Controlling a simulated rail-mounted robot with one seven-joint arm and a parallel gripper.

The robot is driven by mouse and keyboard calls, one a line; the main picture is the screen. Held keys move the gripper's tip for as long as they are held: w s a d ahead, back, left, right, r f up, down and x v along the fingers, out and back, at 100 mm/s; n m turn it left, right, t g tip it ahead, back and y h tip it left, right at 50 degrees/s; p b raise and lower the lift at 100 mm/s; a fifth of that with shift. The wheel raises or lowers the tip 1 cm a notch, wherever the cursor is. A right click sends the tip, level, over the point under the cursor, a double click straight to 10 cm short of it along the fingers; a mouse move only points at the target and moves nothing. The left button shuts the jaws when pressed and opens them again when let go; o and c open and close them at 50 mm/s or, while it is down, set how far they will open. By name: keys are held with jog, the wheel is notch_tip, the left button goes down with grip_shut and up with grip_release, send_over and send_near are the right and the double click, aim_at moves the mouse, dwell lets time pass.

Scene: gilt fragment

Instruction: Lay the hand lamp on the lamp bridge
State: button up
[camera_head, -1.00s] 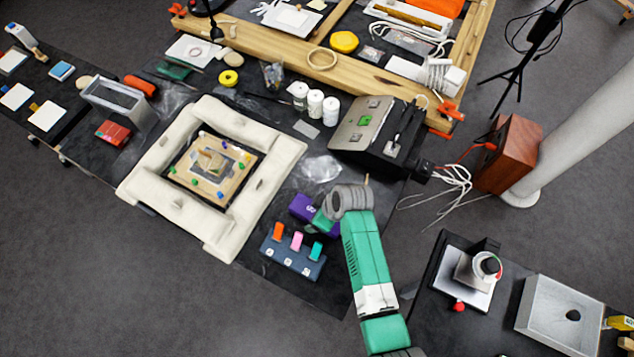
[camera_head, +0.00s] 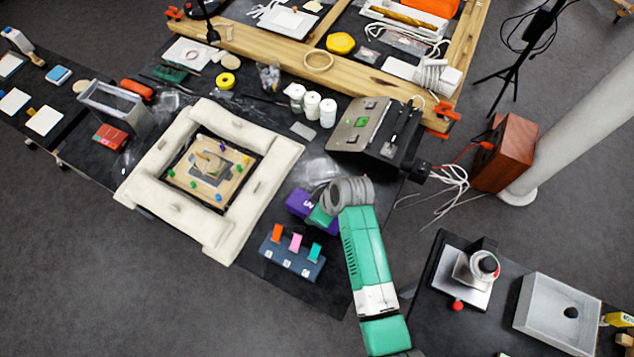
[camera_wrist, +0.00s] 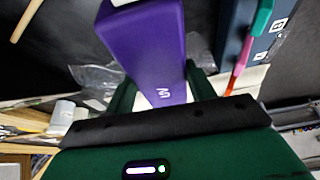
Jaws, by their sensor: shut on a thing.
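The purple hand lamp (camera_head: 299,203) is in front of my wrist in the head view, right of the white padded frame. In the wrist view the lamp (camera_wrist: 147,45) runs away from me between the green fingers of my gripper (camera_wrist: 163,98). My gripper is shut on it; in the head view the gripper (camera_head: 320,216) is partly hidden by my wrist. Whether the lamp touches the table cannot be told. A grey open-framed stand (camera_head: 113,103) at the left may be the lamp bridge; I cannot tell for certain.
A blue block (camera_head: 291,260) with orange, pink and teal tabs lies close to the lamp. The white padded frame (camera_head: 232,240) surrounds a gilt piece. White jars (camera_head: 312,105) and a sloped control box (camera_head: 372,130) stand behind. A red block (camera_head: 110,137) lies by the grey stand.

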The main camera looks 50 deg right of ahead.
notch_tip(320, 180, up, 6)
jog(key=shift+f, duration=0.2)
